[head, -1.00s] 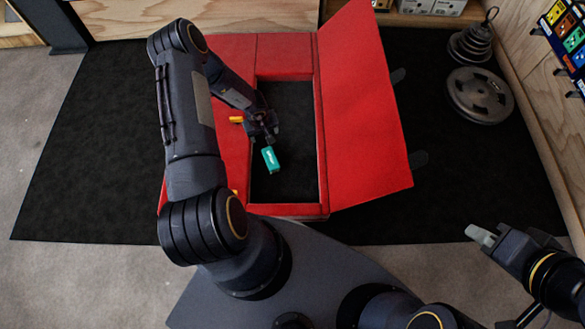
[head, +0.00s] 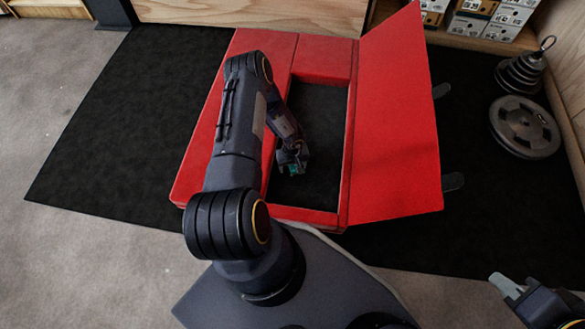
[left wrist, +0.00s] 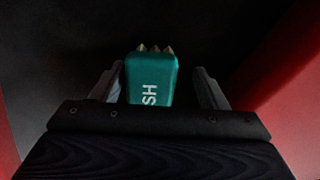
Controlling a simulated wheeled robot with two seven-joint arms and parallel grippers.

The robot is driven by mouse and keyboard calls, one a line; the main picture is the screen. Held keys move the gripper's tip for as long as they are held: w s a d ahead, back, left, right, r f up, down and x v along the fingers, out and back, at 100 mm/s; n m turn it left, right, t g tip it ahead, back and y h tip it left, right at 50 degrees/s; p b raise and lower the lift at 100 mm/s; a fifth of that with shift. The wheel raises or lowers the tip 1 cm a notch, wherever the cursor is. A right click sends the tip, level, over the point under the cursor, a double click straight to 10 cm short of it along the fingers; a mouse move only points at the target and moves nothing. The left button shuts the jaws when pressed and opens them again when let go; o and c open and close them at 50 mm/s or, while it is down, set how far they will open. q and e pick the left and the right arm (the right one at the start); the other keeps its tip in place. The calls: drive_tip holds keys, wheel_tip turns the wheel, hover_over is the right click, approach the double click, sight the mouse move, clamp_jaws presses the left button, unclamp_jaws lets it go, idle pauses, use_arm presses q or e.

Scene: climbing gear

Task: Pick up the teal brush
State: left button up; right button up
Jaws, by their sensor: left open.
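The teal brush (left wrist: 152,82) shows in the left wrist view, with white letters "SH" on its body and pale pointed tips at its far end. My left gripper (left wrist: 159,76) is open, with one finger on each side of the brush. A gap shows at the right finger; the left finger is very close, and I cannot tell whether it touches. In the head view my left gripper (head: 293,163) is over the dark opening of the red box and hides most of the brush (head: 294,169). My right gripper (head: 507,287) is at the lower right, away from the box.
The red box (head: 308,55) has a raised red panel (head: 395,120) on its right and walls around the opening. It sits on a black mat (head: 130,110). Weight plates (head: 524,127) lie at the right. Boxes (head: 485,20) stand on a shelf behind.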

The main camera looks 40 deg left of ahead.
use_arm(q)
drive_tip(key=shift+r, duration=0.1)
drive_tip(key=c, duration=1.2)
drive_tip(key=shift+r+p, duration=0.35)
drive_tip(key=shift+r, duration=0.25)
wheel_tip(320, 180, up, 3)
drive_tip(key=shift+f+p, duration=0.15)
drive_tip(key=shift+p, duration=0.45)
drive_tip(key=s+d+r+p, duration=0.2)
drive_tip(key=s+d+r, duration=0.1)
drive_tip(key=s+r, duration=0.6)
drive_tip(key=s, duration=0.4)
drive_tip(key=shift+s+d, duration=0.2)
drive_tip(key=shift+s, duration=0.05)
